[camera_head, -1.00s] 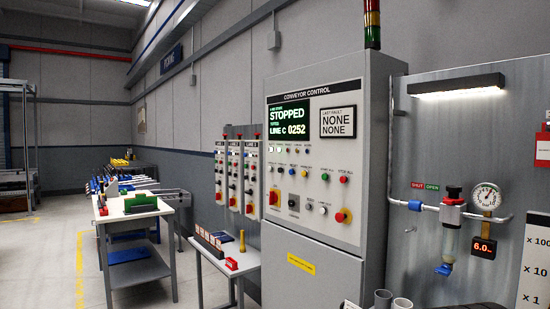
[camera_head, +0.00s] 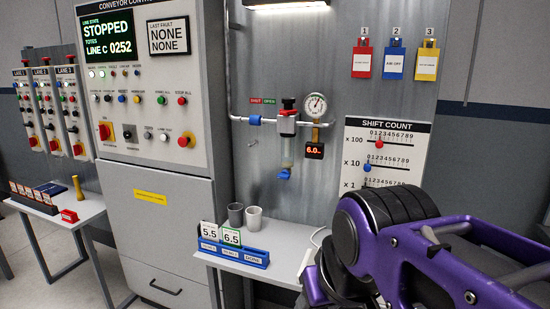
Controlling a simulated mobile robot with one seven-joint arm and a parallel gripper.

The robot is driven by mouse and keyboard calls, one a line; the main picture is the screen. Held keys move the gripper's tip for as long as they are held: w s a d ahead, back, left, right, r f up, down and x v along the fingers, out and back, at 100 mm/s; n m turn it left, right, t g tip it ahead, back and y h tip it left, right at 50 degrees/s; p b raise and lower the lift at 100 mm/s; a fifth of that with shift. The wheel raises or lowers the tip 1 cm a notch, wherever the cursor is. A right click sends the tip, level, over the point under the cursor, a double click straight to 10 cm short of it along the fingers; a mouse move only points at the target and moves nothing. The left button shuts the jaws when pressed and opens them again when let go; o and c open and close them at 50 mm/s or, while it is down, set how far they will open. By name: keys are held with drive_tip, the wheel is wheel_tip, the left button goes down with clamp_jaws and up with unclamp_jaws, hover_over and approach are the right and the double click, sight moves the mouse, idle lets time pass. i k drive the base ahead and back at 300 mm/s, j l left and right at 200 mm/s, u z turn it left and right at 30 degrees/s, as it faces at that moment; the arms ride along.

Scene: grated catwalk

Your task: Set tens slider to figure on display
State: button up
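The shift count board (camera_head: 365,206) hangs on the grey wall panel right of centre, with rows marked x 100, x 10 and x 1. The tens slider (camera_head: 367,168) is a blue knob at the left end of the x 10 row, at about 0. The red hundreds slider (camera_head: 379,144) is near 2. The x 1 row is partly hidden by my arm. The display (camera_head: 108,38) on the conveyor control cabinet reads STOPPED, TOTES, LINE C 0252. My purple and black arm fills the lower right; I cannot make out gripper fingertips.
A small table (camera_head: 283,271) below the board holds two cups, cards reading 5.5 and 6.5 and a blue rack (camera_head: 235,255). A valve with a gauge (camera_head: 314,106) and a 6.0 readout (camera_head: 314,151) is left of the board. Three coloured tags hang above.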

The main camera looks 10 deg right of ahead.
sight(367, 167)
drive_tip(key=z, duration=1.05)
